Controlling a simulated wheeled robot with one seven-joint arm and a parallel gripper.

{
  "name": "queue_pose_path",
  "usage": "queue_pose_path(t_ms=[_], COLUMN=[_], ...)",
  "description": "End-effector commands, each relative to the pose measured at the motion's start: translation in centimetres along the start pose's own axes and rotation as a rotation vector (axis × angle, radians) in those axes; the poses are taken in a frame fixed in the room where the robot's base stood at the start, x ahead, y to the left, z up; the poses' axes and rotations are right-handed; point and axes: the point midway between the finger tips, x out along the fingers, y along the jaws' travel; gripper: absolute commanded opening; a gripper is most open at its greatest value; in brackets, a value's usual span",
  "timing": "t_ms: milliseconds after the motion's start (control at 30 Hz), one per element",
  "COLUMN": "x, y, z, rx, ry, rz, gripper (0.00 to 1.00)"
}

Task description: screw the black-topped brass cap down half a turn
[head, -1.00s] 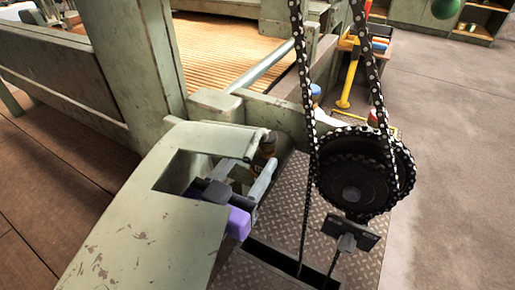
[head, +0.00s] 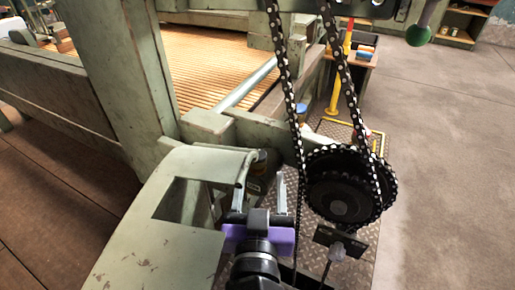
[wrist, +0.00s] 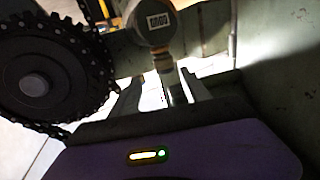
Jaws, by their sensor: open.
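The brass cap (head: 261,156) sits upright beside the green panel's inner edge in the head view; it is small, and its black top is hard to make out. In the wrist view its brass part (wrist: 162,62) adjoins a grey cylinder (wrist: 157,24) with a white label. My gripper (head: 261,183), with a purple body, is open and empty, its fingers pointing towards the cap. In the wrist view the fingertips (wrist: 162,82) lie to either side of the line to the cap. I cannot tell whether either finger touches it.
A black sprocket (head: 343,197) with a hanging chain (head: 285,75) stands close right of my gripper. The green panel (head: 165,235) with a square opening lies close left. A green frame bar (head: 235,130) runs behind the cap. Open floor (head: 440,180) lies far right.

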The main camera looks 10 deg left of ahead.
Motion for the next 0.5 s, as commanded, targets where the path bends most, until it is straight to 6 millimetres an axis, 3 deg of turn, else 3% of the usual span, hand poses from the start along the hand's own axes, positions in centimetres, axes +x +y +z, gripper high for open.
queue_pose_path(t_ms=[167, 500], x=[0.9, 5.9], y=[-0.8, -0.9], z=[-0.5, -0.6], rx=[-0.016, -0.016], ry=[0.023, 0.022], rz=[-0.029, -0.026], gripper=[0.55, 0.55])
